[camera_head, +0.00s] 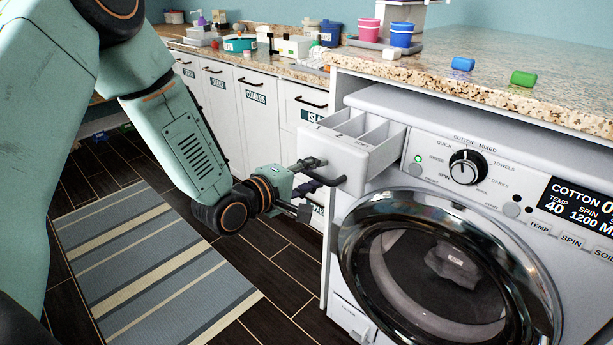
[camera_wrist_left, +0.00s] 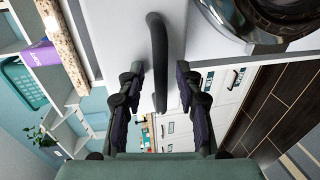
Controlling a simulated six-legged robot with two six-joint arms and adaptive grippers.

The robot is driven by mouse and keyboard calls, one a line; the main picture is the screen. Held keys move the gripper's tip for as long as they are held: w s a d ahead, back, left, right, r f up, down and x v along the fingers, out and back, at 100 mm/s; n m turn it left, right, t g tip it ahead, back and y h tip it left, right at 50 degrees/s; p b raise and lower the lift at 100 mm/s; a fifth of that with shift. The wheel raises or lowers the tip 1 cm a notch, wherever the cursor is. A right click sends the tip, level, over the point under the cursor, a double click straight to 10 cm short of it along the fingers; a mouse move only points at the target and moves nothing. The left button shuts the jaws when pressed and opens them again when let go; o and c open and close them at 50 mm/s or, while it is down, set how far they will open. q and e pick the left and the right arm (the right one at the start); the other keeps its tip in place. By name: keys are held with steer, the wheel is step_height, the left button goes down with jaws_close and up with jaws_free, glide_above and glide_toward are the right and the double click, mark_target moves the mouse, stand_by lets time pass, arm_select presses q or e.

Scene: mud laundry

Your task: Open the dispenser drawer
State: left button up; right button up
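The white dispenser drawer (camera_head: 342,160) stands pulled out from the upper left of the washing machine (camera_head: 398,108), its compartments showing from above. Its dark curved handle (camera_head: 327,181) is on the drawer front. My left gripper (camera_head: 311,188) is at the handle. In the left wrist view, the handle (camera_wrist_left: 158,70) stands between the two fingers of my left gripper (camera_wrist_left: 160,98), with a gap on both sides. The fingers are open and apart from the handle. My right gripper is not in view.
The round glass door (camera_head: 440,265) is below the drawer. White cabinets (camera_head: 245,105) stand to the left. A blue capsule (camera_head: 463,64) and a green capsule (camera_head: 523,78) lie on the granite counter (camera_head: 490,90). A striped rug (camera_head: 150,265) lies on the dark floor.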

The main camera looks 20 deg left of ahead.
arm_select(q)
steer(key=v, duration=0.5)
steer(key=shift+s+a, duration=0.15)
steer(key=shift+s, duration=0.1)
steer(key=shift+v, duration=0.8)
steer(key=s+d+f+m+g+y, duration=0.1)
steer(key=s+f+m+g+y, duration=0.1)
steer(key=s+f+m+g, duration=0.45)
steer(key=s+f+m+g+y, duration=0.1)
steer(key=s+f+m, duration=0.3)
steer(key=f, duration=0.6)
steer(key=s+f+m+g+y, duration=0.1)
steer(key=s+f+g, duration=0.2)
steer(key=s+f, duration=0.3)
steer(key=s+f+m+g+y, duration=0.1)
steer(key=s+f+g, duration=0.3)
steer(key=s, duration=1.3)
step_height(320, 180, down, 2)
steer(key=shift+d+f+m, duration=0.25)
steer(key=shift+d+m, duration=0.2)
steer(key=shift+m, duration=0.1)
